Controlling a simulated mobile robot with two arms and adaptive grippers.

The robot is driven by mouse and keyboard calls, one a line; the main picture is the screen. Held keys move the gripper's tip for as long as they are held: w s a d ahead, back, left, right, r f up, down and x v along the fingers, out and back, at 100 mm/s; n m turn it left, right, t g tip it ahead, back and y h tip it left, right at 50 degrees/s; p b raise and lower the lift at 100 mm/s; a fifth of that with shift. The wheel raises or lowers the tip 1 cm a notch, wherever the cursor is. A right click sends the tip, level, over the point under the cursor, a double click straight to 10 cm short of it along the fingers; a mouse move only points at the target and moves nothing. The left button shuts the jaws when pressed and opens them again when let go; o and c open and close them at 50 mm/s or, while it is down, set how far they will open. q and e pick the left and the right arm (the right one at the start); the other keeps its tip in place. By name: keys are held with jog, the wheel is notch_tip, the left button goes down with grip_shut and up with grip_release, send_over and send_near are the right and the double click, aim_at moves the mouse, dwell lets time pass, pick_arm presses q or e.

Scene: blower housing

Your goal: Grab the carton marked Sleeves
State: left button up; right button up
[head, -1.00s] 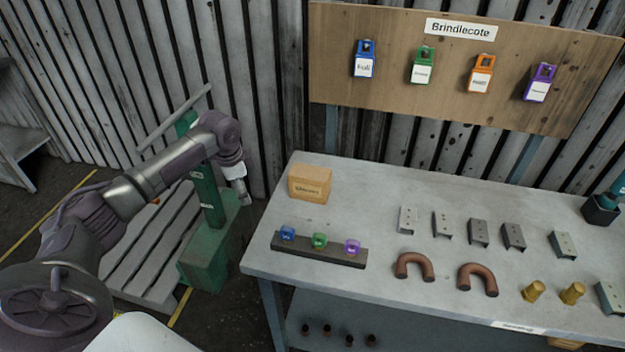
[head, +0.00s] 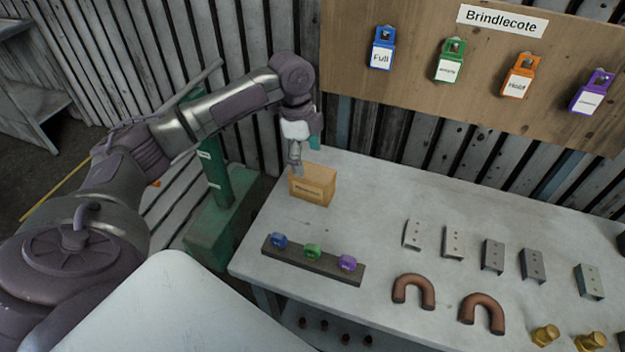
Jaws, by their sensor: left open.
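The carton (head: 314,187) is a small tan box with a printed label on its front, standing on the grey workbench at the back left corner. The label is too small to read surely. My left gripper (head: 296,168) points down at the carton's left back side, with its fingertips close to the top edge. It is open, and I cannot tell whether it touches the carton. My right gripper is not in view.
A dark rack (head: 312,262) with blue, green and purple pieces lies in front of the carton. Metal brackets (head: 453,243), copper bends (head: 413,291) and brass fittings (head: 545,334) stand to the right. A tag board (head: 430,95) hangs behind.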

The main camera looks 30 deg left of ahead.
aim_at(312, 171)
pick_arm(q)
jog(key=f, duration=0.1)
jog(key=d+f+p, duration=0.1)
jog(key=f, duration=0.2)
jog(key=f+p, duration=0.1)
jog(key=f, duration=0.1)
jog(key=shift+d+f, duration=0.2)
jog(key=shift+d, duration=0.2)
jog(key=shift+f, duration=0.2)
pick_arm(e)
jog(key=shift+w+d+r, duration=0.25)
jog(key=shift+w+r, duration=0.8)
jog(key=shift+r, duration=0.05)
pick_arm(q)
jog(key=shift+f, duration=0.25)
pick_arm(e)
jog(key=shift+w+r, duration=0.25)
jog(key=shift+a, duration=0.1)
pick_arm(q)
jog(key=c, duration=1.4)
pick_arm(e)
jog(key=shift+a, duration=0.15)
